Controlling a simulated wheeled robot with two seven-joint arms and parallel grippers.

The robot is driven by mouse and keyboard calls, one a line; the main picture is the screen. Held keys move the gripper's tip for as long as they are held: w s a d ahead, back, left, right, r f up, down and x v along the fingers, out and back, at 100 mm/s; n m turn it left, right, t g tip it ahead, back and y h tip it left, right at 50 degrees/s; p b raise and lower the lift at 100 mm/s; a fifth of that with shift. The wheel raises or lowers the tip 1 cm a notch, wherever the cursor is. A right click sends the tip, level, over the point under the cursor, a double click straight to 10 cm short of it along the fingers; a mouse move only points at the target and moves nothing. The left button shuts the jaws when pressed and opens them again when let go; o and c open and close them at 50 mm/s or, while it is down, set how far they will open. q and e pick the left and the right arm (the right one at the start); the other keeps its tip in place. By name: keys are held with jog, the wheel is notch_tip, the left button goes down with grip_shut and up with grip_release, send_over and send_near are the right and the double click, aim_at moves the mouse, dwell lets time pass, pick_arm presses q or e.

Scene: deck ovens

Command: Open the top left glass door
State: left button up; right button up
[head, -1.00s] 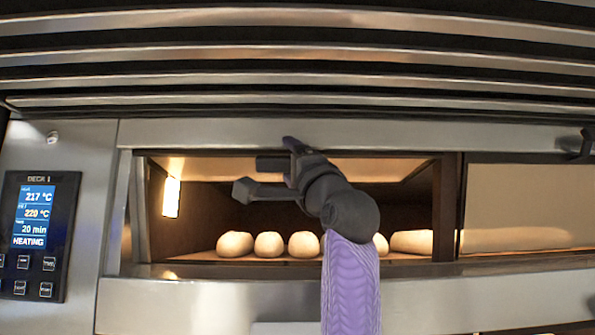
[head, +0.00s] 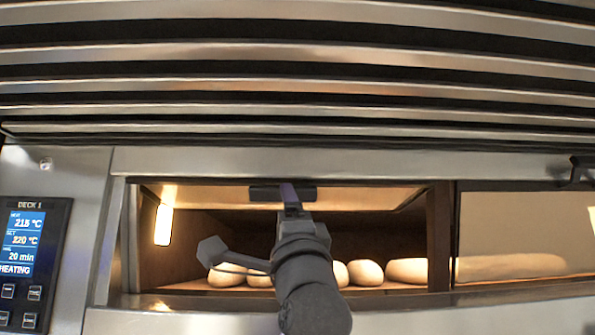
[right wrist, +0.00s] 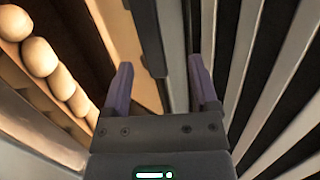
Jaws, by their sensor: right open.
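The top left glass door (head: 370,198) is swung inward and up, lying as a tilted panel under the top of the lit oven opening. Its dark handle (head: 265,194) is at the panel's front edge, below the steel frame. My right gripper (head: 290,192) is at the handle in the head view and hides part of it. In the right wrist view its purple fingers (right wrist: 160,80) are apart, with the dark handle (right wrist: 148,38) and steel frame beyond and between them. I cannot tell whether a finger touches the handle. My left gripper is out of view.
Several pale dough loaves (head: 365,272) sit on the oven floor. A control panel (head: 25,255) reading HEATING is at the left. The neighbouring right glass door (head: 520,235) is closed. Steel louvres (head: 300,88) run above the opening.

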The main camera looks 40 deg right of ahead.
aim_at(280, 197)
jog(key=h, duration=0.1)
jog(key=w+m+g+h+p, duration=0.1)
jog(key=m+h, duration=0.1)
jog(key=shift+w+a+r+g+p, duration=0.2)
jog(key=shift+w+a+g+p, duration=0.1)
jog(key=shift+p, duration=0.05)
jog(key=w+d+r+p, duration=0.1)
jog(key=p, duration=0.1)
jog(key=w+d+r+m+g+h+p, duration=0.1)
jog(key=w+d+r+p, duration=0.1)
jog(key=w+d+r+h+p, duration=0.1)
jog(key=r+p, duration=0.1)
jog(key=shift+w+d+r+m, duration=0.2)
jog(key=shift+w+m, duration=0.05)
jog(key=shift+m, duration=0.05)
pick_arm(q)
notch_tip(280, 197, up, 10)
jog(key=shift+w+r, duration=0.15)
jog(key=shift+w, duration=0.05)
pick_arm(e)
jog(key=shift+w+d, duration=0.2)
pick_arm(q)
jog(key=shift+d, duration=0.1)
pick_arm(e)
grip_shut()
jog(key=shift+g, duration=0.3)
